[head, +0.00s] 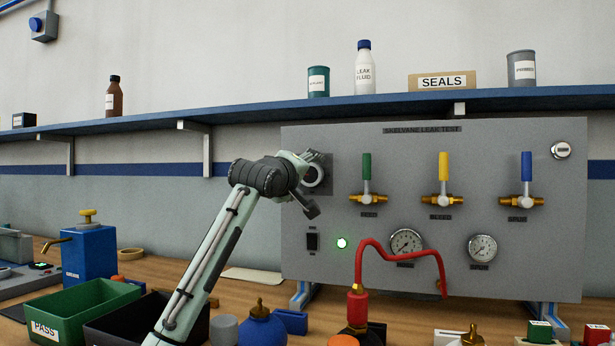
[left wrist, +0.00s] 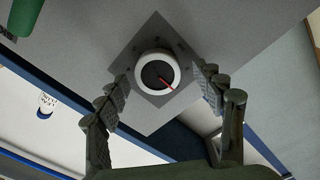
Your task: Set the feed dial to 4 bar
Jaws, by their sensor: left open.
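The feed dial (head: 316,175) is a round knob with a white rim on a dark square plate, at the upper left of the grey test panel (head: 330,270). In the left wrist view the dial (left wrist: 157,72) shows a dark face and a red pointer aimed toward the lower right of the picture. The scale marks around it are too small to read. My left gripper (head: 309,183) is open in front of the dial and partly covers its plate. In the left wrist view its fingers (left wrist: 158,100) stand on either side of the knob, apart from it. My right gripper is not in view.
The panel carries green (head: 367,167), yellow (head: 443,167) and blue (head: 526,167) valve handles, two gauges (head: 407,242) and a red hose (head: 400,252). A lit green lamp (head: 342,243) sits below the dial.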

